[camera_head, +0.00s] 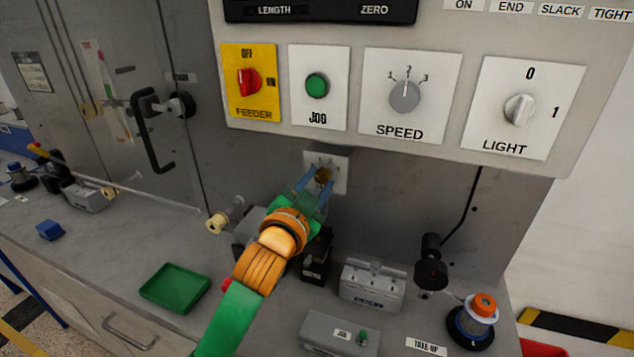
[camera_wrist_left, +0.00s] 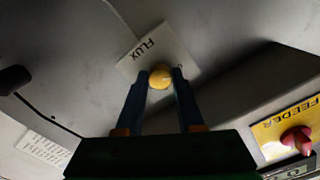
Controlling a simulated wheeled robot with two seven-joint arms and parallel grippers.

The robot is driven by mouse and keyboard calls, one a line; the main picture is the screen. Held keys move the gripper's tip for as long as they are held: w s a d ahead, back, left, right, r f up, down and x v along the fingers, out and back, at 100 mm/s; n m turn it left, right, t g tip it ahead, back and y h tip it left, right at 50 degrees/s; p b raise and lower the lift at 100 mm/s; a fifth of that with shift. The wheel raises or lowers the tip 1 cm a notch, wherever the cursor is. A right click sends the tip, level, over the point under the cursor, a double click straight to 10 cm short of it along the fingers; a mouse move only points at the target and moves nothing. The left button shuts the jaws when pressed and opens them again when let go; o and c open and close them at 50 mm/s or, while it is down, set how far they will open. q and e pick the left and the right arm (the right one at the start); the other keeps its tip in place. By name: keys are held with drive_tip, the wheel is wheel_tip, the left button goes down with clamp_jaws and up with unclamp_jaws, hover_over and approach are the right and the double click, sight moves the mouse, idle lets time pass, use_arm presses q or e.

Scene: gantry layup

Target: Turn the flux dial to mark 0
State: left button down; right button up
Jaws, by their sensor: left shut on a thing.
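The flux dial (camera_head: 323,175) is a small brass-yellow knob on a pale plate (camera_head: 341,178) on the machine's grey face, below the control panel. In the left wrist view the knob (camera_wrist_left: 160,77) sits in front of a plate (camera_wrist_left: 143,54) lettered FLUX. My left gripper (camera_head: 318,182) reaches up to it; its two blue fingers stand on either side of the knob and are shut on it. The wrist view shows the same fingers (camera_wrist_left: 160,84) at the knob's sides. The dial's marks and pointer are too small or hidden to read. My right gripper does not show.
The overhanging panel above carries the FEEDER switch (camera_head: 249,82), JOG button (camera_head: 317,86), SPEED dial (camera_head: 405,97) and LIGHT switch (camera_head: 520,109). Below are a grey block (camera_head: 372,286), a green tray (camera_head: 175,287) and a take-up spool (camera_head: 474,322).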

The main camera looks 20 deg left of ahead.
use_arm(q)
drive_tip(key=shift+r, duration=0.2)
drive_tip(key=c, duration=0.6)
unclamp_jaws()
drive_tip(key=shift+o, duration=0.4)
drive_tip(key=shift+w+f, duration=0.1)
drive_tip(key=shift+f, duration=0.05)
drive_tip(key=shift+s, duration=0.5)
drive_tip(key=s+b, duration=0.1)
drive_tip(key=s, duration=0.5)
drive_tip(key=shift+a, duration=0.1)
